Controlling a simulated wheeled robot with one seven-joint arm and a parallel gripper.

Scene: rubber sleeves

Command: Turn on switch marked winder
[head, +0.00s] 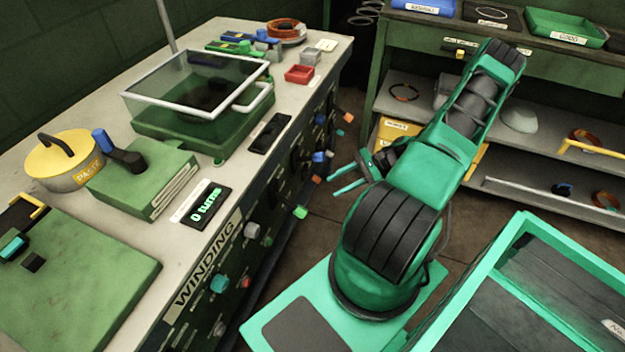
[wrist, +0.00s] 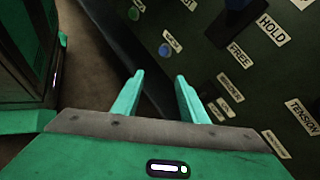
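The winding bench's front panel (head: 262,235) carries several coloured knobs and switches.
A display (head: 206,207) on the bench reads 0 turns. Shelves (head: 540,190) stand behind. Floor shows between bench and shelves.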

